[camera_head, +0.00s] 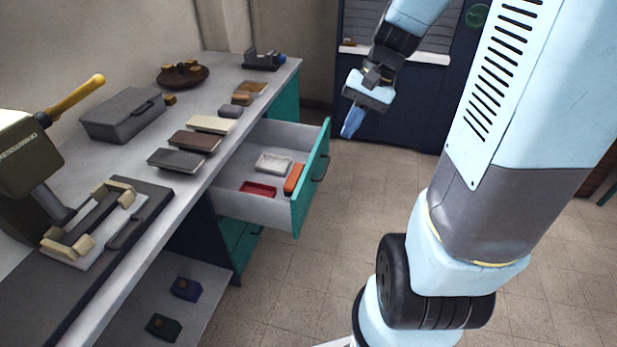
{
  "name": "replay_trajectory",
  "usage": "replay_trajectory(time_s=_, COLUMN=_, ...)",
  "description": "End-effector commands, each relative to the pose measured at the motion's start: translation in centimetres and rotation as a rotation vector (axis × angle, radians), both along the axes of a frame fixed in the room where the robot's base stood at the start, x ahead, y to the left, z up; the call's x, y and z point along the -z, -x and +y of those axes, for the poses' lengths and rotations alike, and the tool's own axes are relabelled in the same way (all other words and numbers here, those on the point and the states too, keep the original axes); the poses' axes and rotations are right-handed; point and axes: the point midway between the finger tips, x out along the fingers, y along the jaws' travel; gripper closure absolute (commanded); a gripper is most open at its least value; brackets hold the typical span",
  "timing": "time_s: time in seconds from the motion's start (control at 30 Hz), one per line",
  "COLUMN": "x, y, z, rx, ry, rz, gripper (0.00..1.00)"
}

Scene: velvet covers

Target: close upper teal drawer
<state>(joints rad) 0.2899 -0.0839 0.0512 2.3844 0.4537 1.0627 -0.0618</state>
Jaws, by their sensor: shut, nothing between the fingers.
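The upper teal drawer (310,181) stands pulled out from the cabinet under the grey worktop, on the right side of the bench. Its front is teal with a dark handle (321,167), and its inside is light grey. In it lie a white tray (273,163), a red tray (258,190) and an orange block (294,178). My gripper (352,123) is shut and empty. It points downward in the picture to the right of the drawer front, apart from it. A lower teal drawer (238,245) shows below, partly hidden by the upper one.
The worktop (200,192) holds several small blocks, a grey box (122,114), a brown round dish (182,76) and a machine with a yellow handle (75,98). A low shelf (150,295) holds two small boxes. The tiled floor (310,280) in front of the drawer is clear.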

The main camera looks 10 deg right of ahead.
Motion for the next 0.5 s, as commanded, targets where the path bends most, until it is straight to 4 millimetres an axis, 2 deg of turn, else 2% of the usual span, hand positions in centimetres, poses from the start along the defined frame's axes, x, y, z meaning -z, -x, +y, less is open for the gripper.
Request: replay_trajectory(time_s=0.5, x=8.8, y=-4.8, z=-1.9, rx=0.271, ry=-0.342, rz=0.285, gripper=1.0)
